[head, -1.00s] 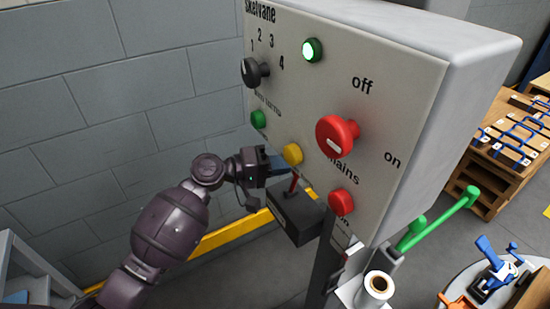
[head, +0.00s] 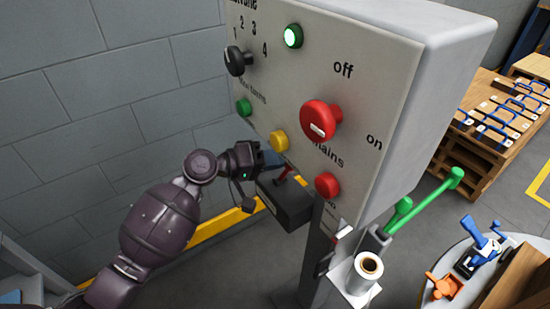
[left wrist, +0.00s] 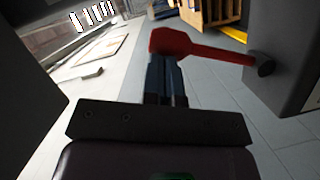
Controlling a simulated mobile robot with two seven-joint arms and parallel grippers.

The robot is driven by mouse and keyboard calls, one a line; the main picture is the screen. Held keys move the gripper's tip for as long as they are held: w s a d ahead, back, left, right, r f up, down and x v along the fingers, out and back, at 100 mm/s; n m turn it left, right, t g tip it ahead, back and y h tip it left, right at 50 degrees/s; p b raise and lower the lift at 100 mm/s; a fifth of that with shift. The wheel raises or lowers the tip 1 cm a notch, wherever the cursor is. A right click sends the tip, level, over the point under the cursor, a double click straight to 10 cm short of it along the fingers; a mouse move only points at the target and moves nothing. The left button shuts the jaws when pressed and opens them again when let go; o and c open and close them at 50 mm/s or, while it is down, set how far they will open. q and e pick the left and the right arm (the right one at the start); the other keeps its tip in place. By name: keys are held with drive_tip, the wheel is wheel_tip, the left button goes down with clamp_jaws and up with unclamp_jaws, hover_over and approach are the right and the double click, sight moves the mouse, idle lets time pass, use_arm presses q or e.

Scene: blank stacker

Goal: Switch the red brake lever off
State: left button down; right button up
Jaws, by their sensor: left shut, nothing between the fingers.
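The red brake lever (head: 284,175) stands tilted on a dark box (head: 285,208) below the control panel. In the left wrist view the lever (left wrist: 205,48) runs from a dark pivot at the right to a wide red end, which lies right at my fingertips. My left gripper (head: 274,161) is shut with nothing between its fingers. Its fingertips are at the lever's free end; in the left wrist view the closed fingers (left wrist: 163,72) appear to touch it, though exact contact is hard to tell. My right gripper is not in view.
The panel (head: 375,75) has a red mains knob (head: 320,120), a yellow button (head: 279,141), a lower red button (head: 327,185) and a lit green lamp (head: 293,36). It overhangs the lever closely. A yellow rail (head: 215,229) runs behind. Green handles (head: 428,200) stand at right.

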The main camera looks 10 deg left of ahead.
use_arm(q)
drive_tip(key=v, duration=0.7)
drive_tip(key=shift+a, duration=0.2)
drive_tip(key=shift+s, duration=0.2)
